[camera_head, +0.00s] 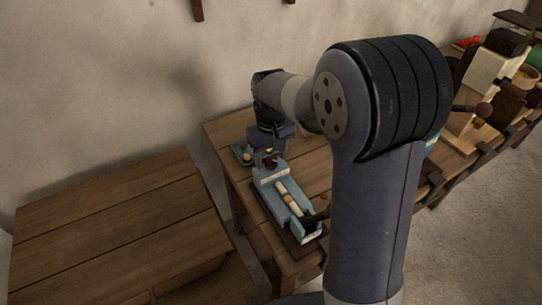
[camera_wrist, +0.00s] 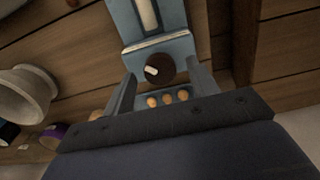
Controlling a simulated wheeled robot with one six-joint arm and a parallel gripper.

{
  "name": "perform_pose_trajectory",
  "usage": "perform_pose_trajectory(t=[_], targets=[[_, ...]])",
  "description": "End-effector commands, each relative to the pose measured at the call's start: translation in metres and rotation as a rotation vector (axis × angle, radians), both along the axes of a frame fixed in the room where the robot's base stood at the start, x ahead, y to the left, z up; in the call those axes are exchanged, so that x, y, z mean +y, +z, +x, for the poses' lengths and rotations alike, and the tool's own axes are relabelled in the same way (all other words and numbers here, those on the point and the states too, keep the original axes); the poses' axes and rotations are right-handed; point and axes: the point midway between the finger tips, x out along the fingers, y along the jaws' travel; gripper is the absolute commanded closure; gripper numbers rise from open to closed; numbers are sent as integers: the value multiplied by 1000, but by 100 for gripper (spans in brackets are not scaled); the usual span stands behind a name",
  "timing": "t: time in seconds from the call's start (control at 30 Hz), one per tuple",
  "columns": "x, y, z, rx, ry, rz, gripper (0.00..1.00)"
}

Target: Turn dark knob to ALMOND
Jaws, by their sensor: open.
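The dark round knob (camera_wrist: 160,68) is on the front of a blue device (camera_wrist: 124,22) in the wrist view. A short pale pointer mark on it points to the upper left. My gripper (camera_wrist: 162,74) is open, one finger on each side of the knob, with gaps visible between fingers and knob. I cannot tell how close in depth they are. Three tan nut-like pieces (camera_wrist: 168,99) sit in a row below the knob. No ALMOND lettering is readable. In the head view the blue device (camera_head: 262,174) stands on a wooden bench, and my arm hides the knob.
A pale bowl-like vessel (camera_wrist: 24,93) and a purple item (camera_wrist: 53,136) lie to the left in the wrist view. A bare wooden table (camera_head: 110,235) stands at left in the head view. A cream dispenser (camera_head: 487,72) and other goods crowd the right.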

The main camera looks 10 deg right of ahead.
Motion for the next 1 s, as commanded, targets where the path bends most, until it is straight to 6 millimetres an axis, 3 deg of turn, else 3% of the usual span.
perform_pose_trajectory(t=[0.37,0.9,1.0], targets=[[0,-6,0,0,0,0,45],[0,-5,0,0,0,0,89],[0,-5,0,0,-2,0,89]])
